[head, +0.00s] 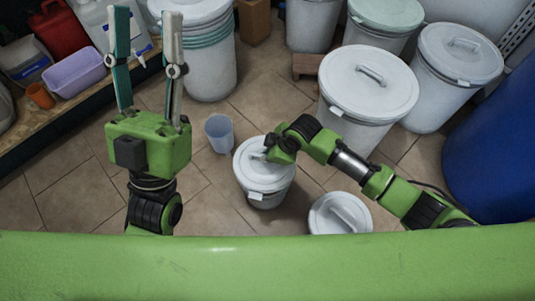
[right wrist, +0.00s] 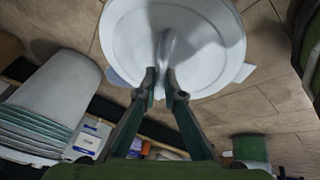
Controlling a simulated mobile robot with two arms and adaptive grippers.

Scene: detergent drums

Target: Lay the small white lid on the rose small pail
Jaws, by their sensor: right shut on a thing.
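The small white lid (head: 262,176) is round with a bar handle on top. My right gripper (head: 269,153) is shut on that handle. In the right wrist view the lid (right wrist: 135,35) shows from above, with my right gripper's fingertips (right wrist: 161,84) on either side of the handle. A small pail (head: 268,201) shows directly beneath the lid; it looks pale grey-white and no rose tint is clear. The lid covers its mouth, and I cannot tell whether it is fully seated. My left gripper (head: 146,14) is raised, open and empty.
Another small lidded pail (head: 340,216) stands close to the right. A translucent cup (head: 220,133) stands on the tiles to the left. Large lidded drums (head: 369,85) crowd the back, and a blue barrel (head: 497,150) stands at right. A shelf (head: 60,115) holds a lilac tub (head: 75,74).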

